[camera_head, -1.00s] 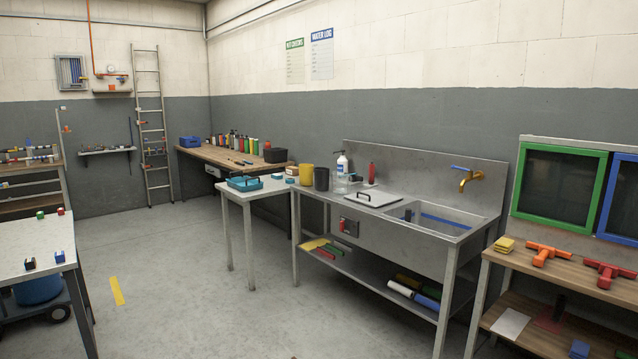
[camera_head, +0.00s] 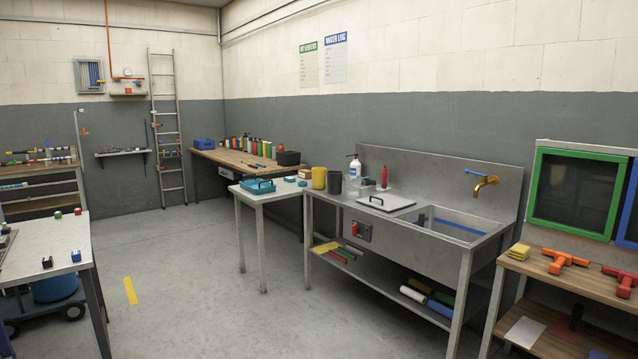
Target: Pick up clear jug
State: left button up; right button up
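A small see-through vessel, likely the clear jug (camera_head: 353,187), stands on the steel sink counter (camera_head: 340,202) near the wall. It is small and faint against the steel, so its outline is hard to make out. A white pump bottle (camera_head: 355,167) stands right by it and overlaps it in the picture. A dark cup (camera_head: 335,182) and a yellow cup (camera_head: 319,178) stand just left of it. Neither of my grippers is in view.
A grey lid with a handle (camera_head: 386,202) lies on the counter beside the sink basin (camera_head: 455,223). A small white table (camera_head: 266,196) with a blue tray (camera_head: 258,186) adjoins the sink unit. The floor (camera_head: 200,300) in front is open.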

aim_at(353, 182)
jog(key=i+j+u, duration=0.2)
jog(key=i+u, duration=0.2)
jog(key=i, duration=0.2)
jog(key=i+u, duration=0.25)
jog(key=i, duration=2.15)
jog(key=i+z, duration=0.15)
jog(key=i, duration=0.3)
jog(key=i+j+z, duration=0.1)
jog(key=i, duration=0.3)
jog(key=i+j+z, duration=0.15)
jog(key=i, duration=0.3)
jog(key=i+j+z, duration=0.1)
jog(key=i, duration=0.3)
jog(key=i+j, duration=0.05)
jog(key=j, duration=0.05)
